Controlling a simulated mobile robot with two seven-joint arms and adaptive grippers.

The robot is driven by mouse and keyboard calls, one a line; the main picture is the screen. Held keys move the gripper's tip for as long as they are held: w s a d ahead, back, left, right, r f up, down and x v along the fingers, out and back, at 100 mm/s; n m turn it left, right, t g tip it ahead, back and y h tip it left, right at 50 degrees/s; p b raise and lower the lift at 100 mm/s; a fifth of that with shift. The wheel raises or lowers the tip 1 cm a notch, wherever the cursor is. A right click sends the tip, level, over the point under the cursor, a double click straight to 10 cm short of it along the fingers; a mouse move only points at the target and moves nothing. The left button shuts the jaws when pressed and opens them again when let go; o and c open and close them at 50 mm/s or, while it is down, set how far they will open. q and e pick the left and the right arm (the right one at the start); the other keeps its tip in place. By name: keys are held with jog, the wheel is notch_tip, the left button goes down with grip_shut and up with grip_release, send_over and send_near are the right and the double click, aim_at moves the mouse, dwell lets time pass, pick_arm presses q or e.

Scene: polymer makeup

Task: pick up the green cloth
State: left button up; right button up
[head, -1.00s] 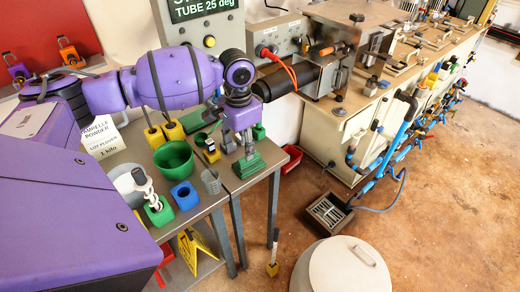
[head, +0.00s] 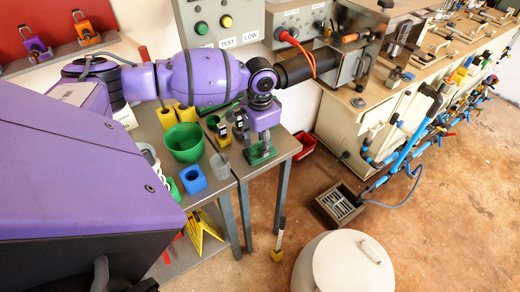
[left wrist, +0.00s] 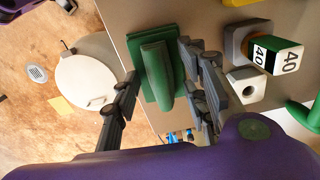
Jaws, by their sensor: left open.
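The green cloth (head: 260,155) lies on the right-hand corner of the grey table, close to its edge. It also shows in the left wrist view (left wrist: 156,68) as a folded green bundle with a raised ridge on a flat base. My left gripper (head: 264,143) hangs over it, pointing down. In the left wrist view my left gripper (left wrist: 160,64) is open, with one finger on each side of the ridge and nothing held. Whether the fingertips touch the cloth cannot be told. My right gripper is not in view.
A green bowl (head: 184,142), a blue block (head: 193,179) and a grey cup (head: 220,165) share the table (head: 238,172). A lidded white drum (head: 345,265) stands on the floor.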

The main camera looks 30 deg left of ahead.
pick_arm(q)
jog(key=c, duration=0.4)
grip_shut()
jog(key=shift+r, duration=0.1)
